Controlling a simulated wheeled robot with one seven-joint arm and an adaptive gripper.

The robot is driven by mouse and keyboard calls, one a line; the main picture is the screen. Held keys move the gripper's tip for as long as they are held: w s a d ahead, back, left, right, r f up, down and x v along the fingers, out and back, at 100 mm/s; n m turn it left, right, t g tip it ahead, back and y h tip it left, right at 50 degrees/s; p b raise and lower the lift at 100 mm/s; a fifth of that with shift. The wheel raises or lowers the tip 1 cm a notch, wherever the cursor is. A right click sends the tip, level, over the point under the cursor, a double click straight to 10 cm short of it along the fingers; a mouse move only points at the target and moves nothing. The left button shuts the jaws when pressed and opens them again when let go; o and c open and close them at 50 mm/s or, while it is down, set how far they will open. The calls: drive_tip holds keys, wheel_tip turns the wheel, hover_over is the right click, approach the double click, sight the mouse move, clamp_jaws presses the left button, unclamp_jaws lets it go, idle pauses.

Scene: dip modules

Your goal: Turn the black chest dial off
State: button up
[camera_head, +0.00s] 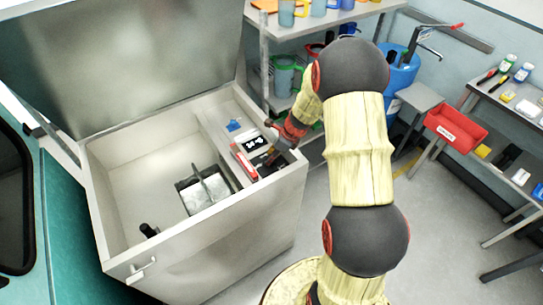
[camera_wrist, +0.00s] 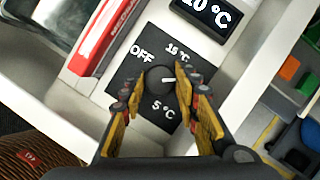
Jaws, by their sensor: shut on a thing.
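The black dial (camera_wrist: 158,84) is a round knob on a black square plate (camera_wrist: 124,77), marked OFF, 15 °C and 5 °C. Its white pointer mark faces right, away from the OFF label at upper left and between the two temperature labels. My gripper (camera_wrist: 157,78) is shut on the dial, with yellow fingers on both sides of it. In the head view, my gripper (camera_head: 283,146) reaches down to the control panel of the white chest (camera_head: 218,239), and the dial is mostly hidden there. The chest lid (camera_head: 120,60) stands open.
A dark display (camera_wrist: 207,12) with a °C reading sits beside the dial plate. A red-and-white block (camera_wrist: 102,35) lies close by on the other side. The chest's right wall (camera_wrist: 262,68) rises near my fingers. A shelf (camera_head: 325,22) with jugs stands behind.

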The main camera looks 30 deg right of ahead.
drive_tip(key=n+g+p, duration=0.1)
drive_tip(key=n, duration=0.2)
drive_tip(key=n+y+p, duration=0.1)
drive_tip(key=n, duration=0.2)
drive_tip(key=shift+w+d+r+g+p, duration=0.1)
drive_tip(key=shift+w+d+g+p, duration=0.05)
drive_tip(key=shift+g+p, duration=0.25)
drive_tip(key=n+g, duration=0.1)
drive_tip(key=n, duration=0.2)
drive_tip(key=n+g+p, duration=0.1)
drive_tip(key=n, duration=0.2)
drive_tip(key=shift+w+y+p, duration=0.2)
drive_tip(key=shift+y+p, duration=0.1)
drive_tip(key=n+g, duration=0.1)
drive_tip(key=n, duration=0.2)
drive_tip(key=n+g+h, duration=0.1)
drive_tip(key=n, duration=0.2)
drive_tip(key=shift+w+p, duration=0.15)
drive_tip(key=shift+p, duration=0.25)
drive_tip(key=n+h, duration=0.1)
drive_tip(key=n, duration=0.2)
drive_tip(key=n+g, duration=0.1)
drive_tip(key=n, duration=0.2)
drive_tip(key=shift+a+g+h, duration=0.2)
drive_tip(key=shift+g+h, duration=0.1)
drive_tip(key=shift+h, duration=0.1)
drive_tip(key=o, duration=1.1)
drive_tip(key=shift+o, duration=0.2)
drive_tip(key=shift+w, duration=0.1)
